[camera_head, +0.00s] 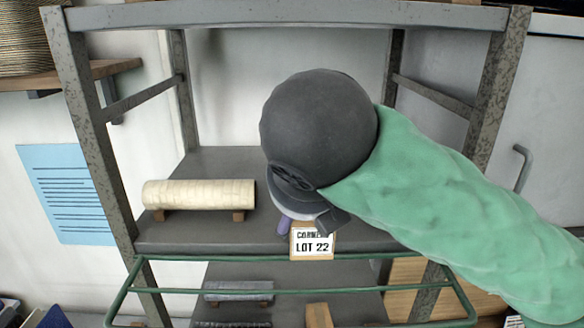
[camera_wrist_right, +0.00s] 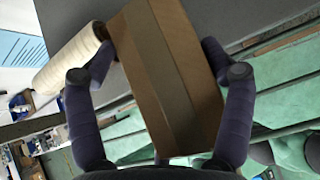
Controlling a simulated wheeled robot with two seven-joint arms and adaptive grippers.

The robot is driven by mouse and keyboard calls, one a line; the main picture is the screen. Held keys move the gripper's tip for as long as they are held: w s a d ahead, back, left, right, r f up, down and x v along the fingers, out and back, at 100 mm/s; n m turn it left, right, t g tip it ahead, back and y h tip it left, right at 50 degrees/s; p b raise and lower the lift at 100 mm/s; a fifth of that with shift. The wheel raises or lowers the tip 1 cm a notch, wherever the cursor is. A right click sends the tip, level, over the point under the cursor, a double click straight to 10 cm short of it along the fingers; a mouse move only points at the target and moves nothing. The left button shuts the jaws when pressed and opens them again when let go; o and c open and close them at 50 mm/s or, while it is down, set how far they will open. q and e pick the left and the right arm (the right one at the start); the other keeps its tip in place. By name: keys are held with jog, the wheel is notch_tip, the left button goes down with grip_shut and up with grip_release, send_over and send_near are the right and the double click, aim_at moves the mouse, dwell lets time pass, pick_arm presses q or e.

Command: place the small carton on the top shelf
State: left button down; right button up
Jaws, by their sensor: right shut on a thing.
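The small brown carton (camera_wrist_right: 172,75) fills the middle of the right wrist view, tilted, with a tape strip along it. In the head view, its end (camera_head: 312,243) shows a white label reading LOT 22. My right gripper (camera_wrist_right: 158,74) is shut on it, one finger on each side. In the head view the right gripper (camera_head: 306,218) is mostly hidden behind my wrist. The carton appears at the front edge of the upper shelf board (camera_head: 190,232); I cannot tell whether it touches the board. My left gripper is not in view.
A cream roll (camera_head: 200,194) lies on small blocks at the left of the upper board. A green rail (camera_head: 290,291) runs across the front below. A lower board holds a grey roll (camera_head: 238,291) and a small wooden block (camera_head: 319,315). Metal posts (camera_head: 95,140) flank the rack.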

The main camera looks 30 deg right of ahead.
jog(key=shift+w+d+r, duration=0.1)
jog(key=shift+w+d, duration=0.25)
jog(key=shift+w+d+f+p, duration=0.55)
jog(key=shift+w+d, duration=0.9)
jog(key=shift+w, duration=0.9)
jog(key=shift+w+d+f+p, duration=0.35)
jog(key=shift+w+d+f, duration=0.35)
jog(key=shift+w+d, duration=1.15)
jog(key=shift+w+d+f+p, duration=0.55)
jog(key=shift+w+d, duration=0.45)
jog(key=shift+w, duration=1.8)
jog(key=shift+f, duration=0.2)
jog(key=o, duration=1.2)
jog(key=shift+o, duration=0.2)
jog(key=shift+a+r, duration=0.1)
jog(key=shift+r, duration=0.15)
jog(key=v, duration=1.2)
jog(key=shift+f, duration=0.15)
